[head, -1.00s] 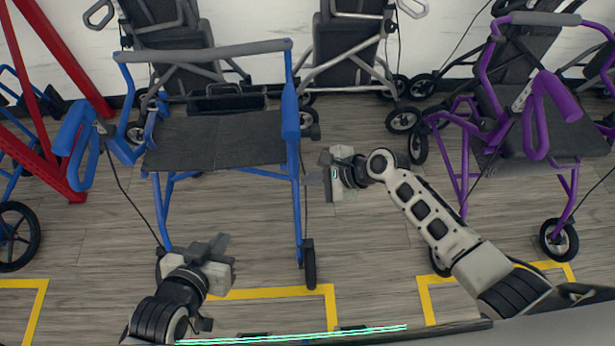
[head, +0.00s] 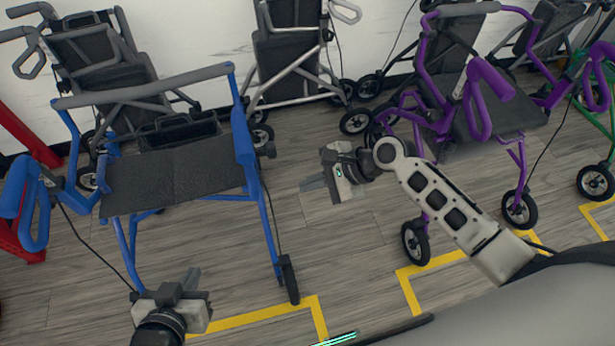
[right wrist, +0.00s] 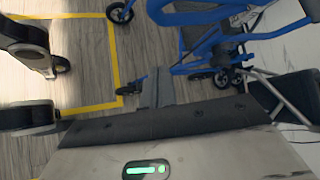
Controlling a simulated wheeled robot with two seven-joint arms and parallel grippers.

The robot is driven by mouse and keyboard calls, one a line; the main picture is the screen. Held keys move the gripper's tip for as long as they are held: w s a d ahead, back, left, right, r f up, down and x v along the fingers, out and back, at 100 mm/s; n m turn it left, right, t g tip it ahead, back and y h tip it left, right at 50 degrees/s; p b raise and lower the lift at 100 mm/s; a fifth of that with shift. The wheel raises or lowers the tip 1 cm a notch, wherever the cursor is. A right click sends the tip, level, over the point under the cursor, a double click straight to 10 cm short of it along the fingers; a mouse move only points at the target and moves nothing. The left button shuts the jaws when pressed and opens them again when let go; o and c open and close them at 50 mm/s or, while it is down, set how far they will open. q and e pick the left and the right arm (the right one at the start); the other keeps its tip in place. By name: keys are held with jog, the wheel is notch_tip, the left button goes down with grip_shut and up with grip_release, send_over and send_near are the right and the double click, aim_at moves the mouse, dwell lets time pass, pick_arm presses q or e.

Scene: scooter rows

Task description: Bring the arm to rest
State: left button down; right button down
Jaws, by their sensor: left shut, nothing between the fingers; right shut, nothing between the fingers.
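My right arm (head: 440,200) reaches in from the lower right of the head view. Its right gripper (head: 308,186) is shut and empty, pointing left over the floor between the blue and the purple rollator, apart from both. In the right wrist view the gripper's fingers (right wrist: 158,88) show as a narrow grey shape. My left gripper (head: 190,280) is shut and empty at the lower left, in front of the blue rollator (head: 175,177). Much of the left arm is out of view.
The purple rollator (head: 490,135) stands to the right, close behind my right arm. A grey rollator (head: 290,55) stands at the back by the white wall. A red frame (head: 25,135) is at the far left. Yellow lines (head: 265,314) mark the floor; the floor between the rollators is clear.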

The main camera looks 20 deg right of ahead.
jog(key=s+d+n+t+h, duration=0.1)
jog(key=s+n+t+h, duration=0.2)
jog(key=s+n, duration=0.3)
jog(key=s+d+f+n+t+h, duration=0.1)
jog(key=s+n, duration=0.5)
jog(key=n, duration=0.6)
jog(key=shift+s+d+f+n+t+h, duration=0.15)
jog(key=shift+s+d+n+t+h, duration=0.3)
jog(key=shift+t+h, duration=0.6)
jog(key=shift+w, duration=0.15)
